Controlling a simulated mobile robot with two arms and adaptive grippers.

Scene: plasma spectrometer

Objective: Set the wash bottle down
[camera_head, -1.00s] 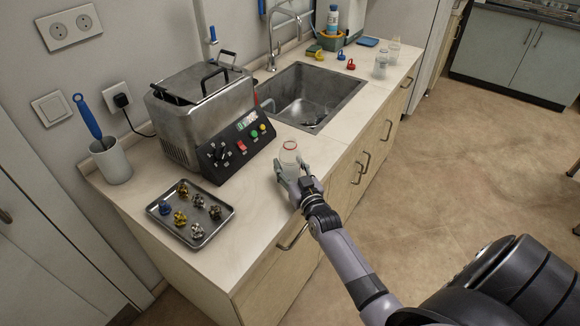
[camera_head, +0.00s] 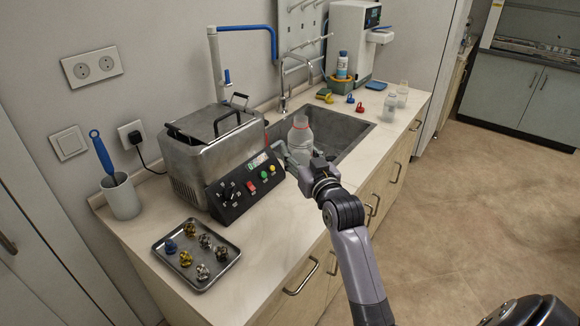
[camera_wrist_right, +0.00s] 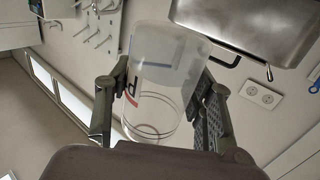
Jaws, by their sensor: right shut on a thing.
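The wash bottle (camera_head: 300,139) is translucent with a reddish band near its top. My right gripper (camera_head: 303,168) is shut around its body and holds it roughly upright, in front of the sink's near left corner in the head view. Its base is hidden by the gripper, so I cannot tell its height above the counter (camera_head: 262,223). In the right wrist view the bottle (camera_wrist_right: 163,75) sits between both fingers (camera_wrist_right: 158,108), with part of a dark and red print showing. My left gripper is out of view.
The metal bath (camera_head: 210,155) with its control panel stands left of the bottle. The sink (camera_head: 345,135) lies behind it. A tray (camera_head: 229,267) of small parts is at the front left. Clear bottles (camera_head: 390,107) stand beyond the sink. The counter front beside the panel is bare.

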